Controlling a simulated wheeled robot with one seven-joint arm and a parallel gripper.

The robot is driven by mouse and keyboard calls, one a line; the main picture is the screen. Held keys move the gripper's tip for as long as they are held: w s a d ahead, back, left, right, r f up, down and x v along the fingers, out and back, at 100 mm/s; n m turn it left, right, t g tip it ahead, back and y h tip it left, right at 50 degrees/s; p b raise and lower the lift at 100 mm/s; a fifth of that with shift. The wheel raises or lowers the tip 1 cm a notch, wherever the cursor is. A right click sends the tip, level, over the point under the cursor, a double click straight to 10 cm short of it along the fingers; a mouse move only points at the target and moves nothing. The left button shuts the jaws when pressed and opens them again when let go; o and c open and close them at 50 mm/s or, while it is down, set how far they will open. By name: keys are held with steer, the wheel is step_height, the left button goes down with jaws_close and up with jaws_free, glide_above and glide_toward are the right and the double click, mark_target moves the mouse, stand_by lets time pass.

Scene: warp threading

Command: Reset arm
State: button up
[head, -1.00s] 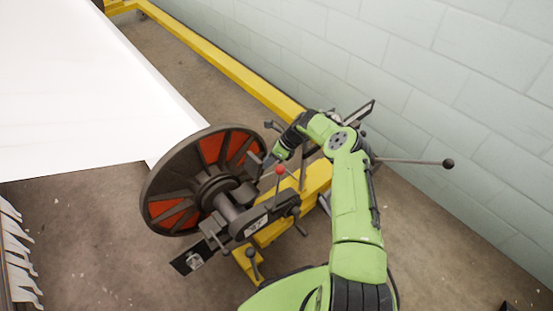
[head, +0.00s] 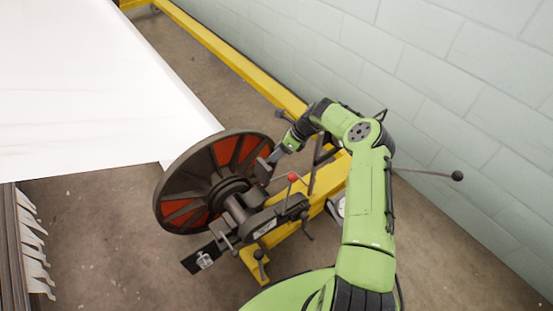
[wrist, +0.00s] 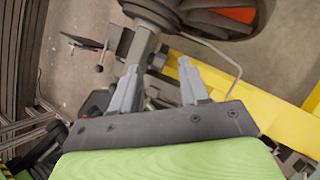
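My green arm reaches up beside the warp beam stand, and my gripper (head: 272,156) is near the right rim of the dark flanged wheel (head: 170,170) with red panels. In the wrist view my gripper (wrist: 160,75) shows two grey fingers standing apart with nothing clearly held between them. A grey shaft (wrist: 143,45) runs past the left fingertip; I cannot tell whether they touch. The wheel also shows at the top of the wrist view (wrist: 205,12). A red-knobbed lever (head: 292,177) stands just below my gripper in the head view.
White cloth (head: 90,90) spreads left of the wheel. A yellow frame beam (head: 225,50) runs along the pale block wall (head: 440,80). A black-knobbed rod (head: 457,176) juts out to the right of my arm. Bare floor (head: 120,240) shows at lower left.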

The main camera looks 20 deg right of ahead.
steer(key=v, duration=0.2)
steer(key=shift+w+d+r, duration=0.1)
steer(key=shift+w+r, duration=0.15)
steer(key=shift+r, duration=0.1)
steer(key=s+a+r+n+h+p, duration=0.2)
steer(key=s+r+n, duration=0.25)
steer(key=r, duration=0.55)
steer(key=s+a+r+n+h+p, duration=0.2)
steer(key=s+r+n, duration=0.3)
steer(key=r, duration=0.5)
steer(key=s+a+r+n+h+p, duration=0.2)
steer(key=s+r+n, duration=0.3)
steer(key=r, duration=0.5)
steer(key=s+r+n+t+p, duration=0.1)
steer(key=s+r+n, duration=0.2)
steer(key=s, duration=0.4)
steer(key=s+r+n+t+p, duration=0.1)
steer(key=s+r+n, duration=0.2)
steer(key=s, duration=0.5)
steer(key=s+r+n+t+p, duration=0.1)
steer(key=s+r+n+p, duration=0.1)
steer(key=s+n, duration=0.3)
steer(key=s+r, duration=0.1)
steer(key=s, duration=0.2)
steer(key=shift+s+a+r, duration=0.2)
steer(key=shift+a+r, duration=0.1)
steer(key=shift+r, duration=0.05)
